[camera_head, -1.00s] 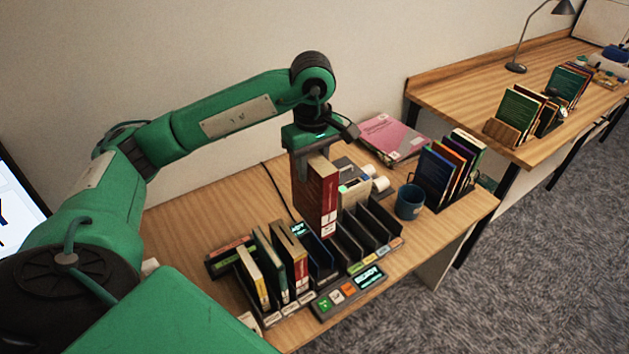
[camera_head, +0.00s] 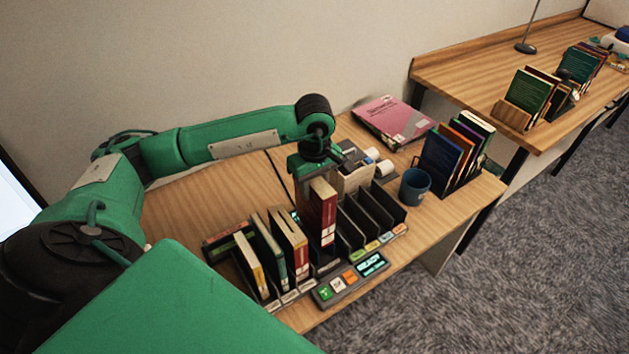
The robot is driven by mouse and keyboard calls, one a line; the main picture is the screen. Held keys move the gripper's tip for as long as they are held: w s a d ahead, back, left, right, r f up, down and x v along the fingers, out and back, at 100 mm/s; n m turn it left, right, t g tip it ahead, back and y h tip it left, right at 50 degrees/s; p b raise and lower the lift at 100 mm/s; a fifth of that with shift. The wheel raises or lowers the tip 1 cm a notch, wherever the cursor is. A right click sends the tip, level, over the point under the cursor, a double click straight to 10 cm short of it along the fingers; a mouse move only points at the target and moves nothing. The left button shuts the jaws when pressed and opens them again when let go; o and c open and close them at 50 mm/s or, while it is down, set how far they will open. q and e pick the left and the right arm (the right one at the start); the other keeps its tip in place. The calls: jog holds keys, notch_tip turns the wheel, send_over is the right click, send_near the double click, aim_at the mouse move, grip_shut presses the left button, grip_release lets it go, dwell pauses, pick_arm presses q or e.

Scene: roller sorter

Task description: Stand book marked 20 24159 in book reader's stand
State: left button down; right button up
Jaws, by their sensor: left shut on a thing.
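My left gripper (camera_head: 308,172) is shut on a red book (camera_head: 322,215) with a white label low on its spine. The book is upright in line with a slot of the black slotted stand (camera_head: 378,220), just right of the standing books. Its lower end is down among the dividers; I cannot tell whether it touches the bottom. The marking on its spine is too small to read. My right gripper is not in view.
Several books (camera_head: 266,252) stand in the left slots; the slots to the right are empty. A control panel (camera_head: 350,280) with a lit display lies in front. A blue mug (camera_head: 415,186), a book rack (camera_head: 450,188) and a pink book (camera_head: 393,121) are to the right and behind.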

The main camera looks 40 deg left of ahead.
pick_arm(q)
notch_tip(320, 180, down, 8)
jog(key=b, duration=0.6)
jog(key=shift+r+b, duration=0.2)
jog(key=shift+b, duration=0.2)
jog(key=shift+f+b, duration=0.6)
jog(key=shift+b, duration=0.1)
jog(key=c, duration=0.9)
grip_release()
